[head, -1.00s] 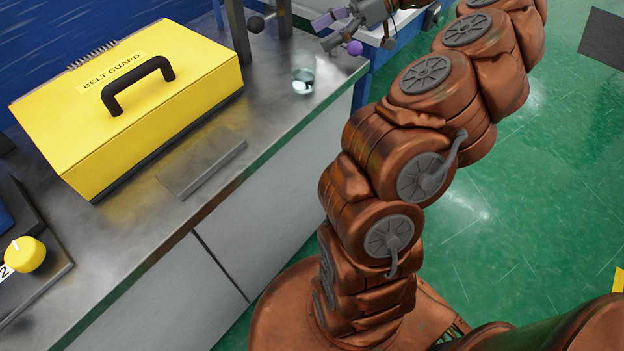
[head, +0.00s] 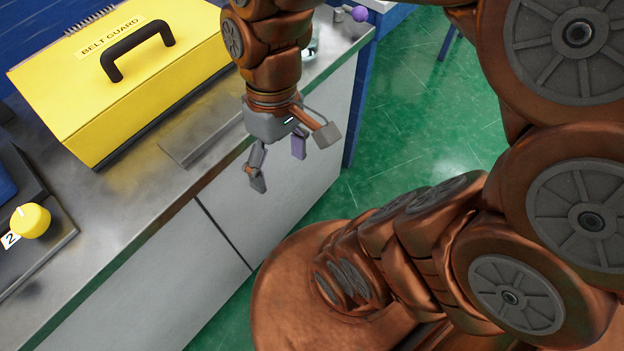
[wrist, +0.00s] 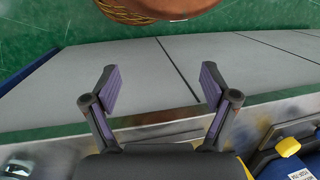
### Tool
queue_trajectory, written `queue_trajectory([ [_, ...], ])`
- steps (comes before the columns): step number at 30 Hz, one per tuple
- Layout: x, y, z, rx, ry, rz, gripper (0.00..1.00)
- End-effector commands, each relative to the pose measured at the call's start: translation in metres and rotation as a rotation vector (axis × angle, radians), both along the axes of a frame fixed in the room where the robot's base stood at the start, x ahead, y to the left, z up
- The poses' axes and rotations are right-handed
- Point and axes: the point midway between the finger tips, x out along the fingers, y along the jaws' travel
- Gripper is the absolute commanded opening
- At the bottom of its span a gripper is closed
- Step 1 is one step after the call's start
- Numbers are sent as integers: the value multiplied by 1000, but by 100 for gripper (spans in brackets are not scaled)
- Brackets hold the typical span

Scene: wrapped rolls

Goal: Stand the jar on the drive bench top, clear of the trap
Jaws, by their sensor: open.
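The jar (head: 313,43) is a small clear glass one on the far right end of the grey metal bench top (head: 130,205). My arm hides most of it in the head view. In the wrist view, a glassy shape at the lower left (wrist: 20,168) looks like the jar. My gripper (head: 292,160) hangs in front of the bench's front edge, pointing down, nearer than the jar and apart from it. In the wrist view its purple-padded fingers (wrist: 160,90) are spread with nothing between them. I cannot tell for certain which part is the trap.
A yellow belt guard box (head: 125,85) with a black handle stands on the bench. A flat metal plate (head: 195,140) lies before it. A yellow knob (head: 30,220) is at the left. A purple ball (head: 359,14) sticks out beyond the jar. Green floor (head: 400,120) is open at right.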

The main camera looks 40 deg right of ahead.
Motion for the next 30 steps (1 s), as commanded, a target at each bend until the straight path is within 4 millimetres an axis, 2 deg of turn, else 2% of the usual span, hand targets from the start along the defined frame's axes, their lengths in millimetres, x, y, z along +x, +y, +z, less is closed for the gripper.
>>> queue_trajectory([
  [1,-14,-5,-9,-49,12,-43,85],
  [3,-28,-13,-17,-108,18,-110,85],
  [7,-44,-25,-29,-175,23,-192,85],
  [24,-48,-28,-31,-194,23,-222,85],
  [30,-47,-28,7,-193,14,-223,85],
])
